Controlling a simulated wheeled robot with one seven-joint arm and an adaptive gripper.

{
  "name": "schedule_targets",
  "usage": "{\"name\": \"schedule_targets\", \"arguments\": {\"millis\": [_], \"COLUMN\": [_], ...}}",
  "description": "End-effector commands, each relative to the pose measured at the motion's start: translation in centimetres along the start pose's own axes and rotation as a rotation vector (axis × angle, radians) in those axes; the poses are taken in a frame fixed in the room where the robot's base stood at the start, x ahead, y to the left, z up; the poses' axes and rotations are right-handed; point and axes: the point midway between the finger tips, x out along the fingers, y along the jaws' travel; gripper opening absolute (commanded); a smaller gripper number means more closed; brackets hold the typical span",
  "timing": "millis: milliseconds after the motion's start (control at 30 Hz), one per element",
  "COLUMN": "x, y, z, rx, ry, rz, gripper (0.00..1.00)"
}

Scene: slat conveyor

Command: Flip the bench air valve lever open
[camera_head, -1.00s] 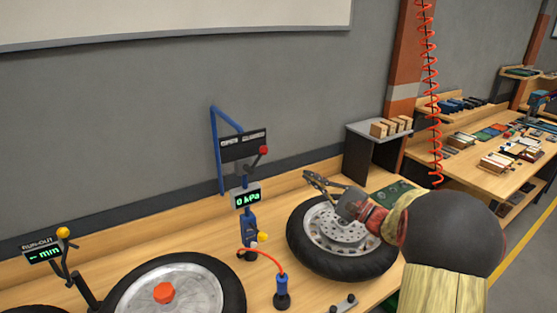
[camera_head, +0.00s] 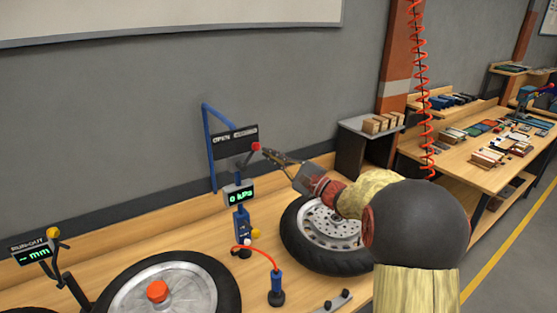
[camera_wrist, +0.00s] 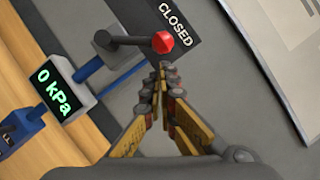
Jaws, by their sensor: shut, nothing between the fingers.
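The air valve lever is a dark arm with a red knob (camera_head: 256,146) in front of a black sign (camera_head: 233,143) on a blue post. In the wrist view the red knob (camera_wrist: 163,42) sits at the lever's end, over the word CLOSED. My gripper (camera_head: 266,152) is shut and empty, with its tips close to the knob from the right. In the wrist view the fingertips (camera_wrist: 168,68) lie just below the knob; whether they touch it I cannot tell. The gauge display (camera_head: 239,195) below the lever reads 0 kPa.
A wheel with a tyre (camera_head: 330,262) lies on the bench under my arm. Another wheel (camera_head: 215,275) lies at the front left, near a run-out gauge (camera_head: 33,252). A red hose (camera_head: 262,253) arcs to a blue fitting (camera_head: 276,285) on the bench.

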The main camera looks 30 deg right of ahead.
Motion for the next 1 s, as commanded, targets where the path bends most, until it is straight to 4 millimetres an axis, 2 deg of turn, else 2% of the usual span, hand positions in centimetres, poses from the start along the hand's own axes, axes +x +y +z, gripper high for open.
{"name": "schedule_targets", "arguments": {"millis": [467,1000], "x": [0.04,0.3], "y": [0.03,-0.44], "z": [0.35,0.88], "rx": [-0.002,-0.083], "ry": [0.001,0.001], "rz": [0.001,0.036], "gripper": [0.0,0.0]}}
